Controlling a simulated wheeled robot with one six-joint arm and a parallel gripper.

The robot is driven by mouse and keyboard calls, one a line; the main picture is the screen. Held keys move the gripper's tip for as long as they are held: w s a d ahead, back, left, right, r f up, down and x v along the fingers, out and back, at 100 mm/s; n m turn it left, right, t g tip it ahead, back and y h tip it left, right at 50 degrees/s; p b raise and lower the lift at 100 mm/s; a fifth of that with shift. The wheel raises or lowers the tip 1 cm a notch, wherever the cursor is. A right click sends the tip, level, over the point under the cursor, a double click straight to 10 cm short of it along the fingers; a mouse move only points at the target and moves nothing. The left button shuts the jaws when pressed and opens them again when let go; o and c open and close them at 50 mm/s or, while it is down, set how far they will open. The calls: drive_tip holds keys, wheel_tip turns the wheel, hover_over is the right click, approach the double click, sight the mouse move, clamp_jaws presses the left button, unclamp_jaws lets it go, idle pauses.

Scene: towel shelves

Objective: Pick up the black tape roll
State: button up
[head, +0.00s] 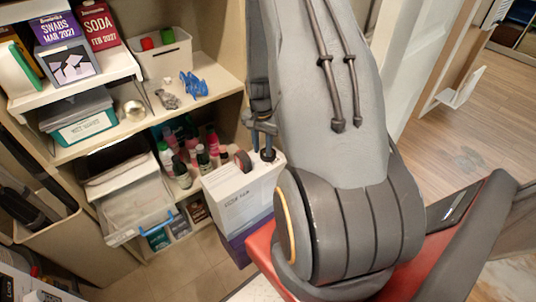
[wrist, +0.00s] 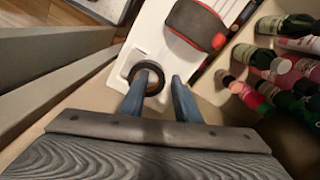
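The black tape roll (wrist: 160,86) is a dark ring on top of a white box in the wrist view. In the head view it shows as a small dark shape (head: 268,155) below my gripper (head: 263,133). In the wrist view my gripper (wrist: 159,78) is open. Its left finger overlaps the ring's opening and its right finger is just outside the ring's right side. Whether the fingers touch the roll, and how deep the left one reaches, I cannot tell.
The white box (head: 241,197) stands at the shelf's edge. A dark grey and red item (wrist: 195,22) lies beside the roll. Several bottles (wrist: 283,65) stand close on the right in the wrist view. A clear drawer bin (head: 130,200) is at left in the head view.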

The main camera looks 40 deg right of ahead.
drive_tip(key=shift+f, duration=0.1)
clamp_jaws()
idle(0.3)
